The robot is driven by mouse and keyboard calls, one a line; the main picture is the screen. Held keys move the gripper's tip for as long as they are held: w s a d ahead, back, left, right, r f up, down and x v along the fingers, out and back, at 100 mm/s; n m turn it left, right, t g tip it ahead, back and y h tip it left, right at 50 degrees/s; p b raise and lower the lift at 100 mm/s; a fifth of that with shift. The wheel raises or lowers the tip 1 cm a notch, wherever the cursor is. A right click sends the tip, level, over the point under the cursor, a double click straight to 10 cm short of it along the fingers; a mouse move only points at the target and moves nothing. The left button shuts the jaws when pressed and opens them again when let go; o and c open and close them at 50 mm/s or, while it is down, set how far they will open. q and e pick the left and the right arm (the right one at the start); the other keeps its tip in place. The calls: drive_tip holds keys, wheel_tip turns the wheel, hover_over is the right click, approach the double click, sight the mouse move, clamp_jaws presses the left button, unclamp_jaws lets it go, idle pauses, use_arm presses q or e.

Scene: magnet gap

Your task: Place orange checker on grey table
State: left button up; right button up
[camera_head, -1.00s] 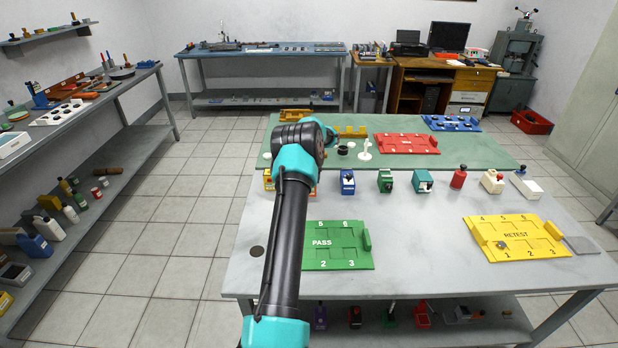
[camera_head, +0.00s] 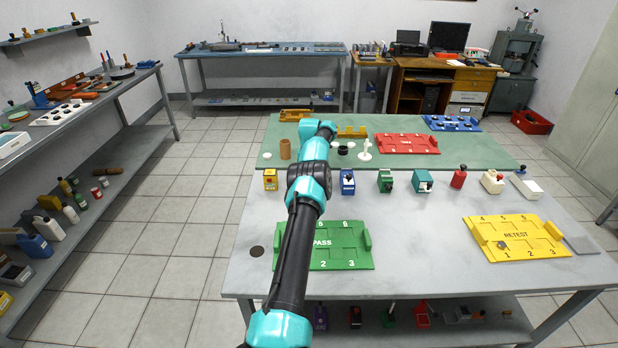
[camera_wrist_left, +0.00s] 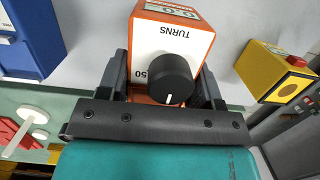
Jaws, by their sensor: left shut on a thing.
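The orange checker (camera_wrist_left: 172,45) is an orange-edged white box with the word TURNS and a black knob, seen in the left wrist view. My left gripper (camera_wrist_left: 165,85) is shut on it, with one dark finger on each side. In the head view my left arm hides both the gripper and the checker. The grey table (camera_head: 420,215) spreads in front, and its surface shows behind the checker in the wrist view. I cannot tell whether the checker touches the table. My right gripper is in neither view.
A yellow device (camera_head: 270,179) and a blue device (camera_head: 347,181) stand on either side of my arm, with more devices in a row to the right. A green PASS tray (camera_head: 340,262) and a yellow RETEST tray (camera_head: 515,252) lie nearer. Grey table between the trays is clear.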

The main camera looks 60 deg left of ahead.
use_arm(q)
drive_tip(key=shift+a, duration=0.15)
idle(0.4)
drive_tip(key=shift+f, duration=1.75)
drive_tip(key=shift+f, duration=0.1)
drive_tip(key=o, duration=1.1)
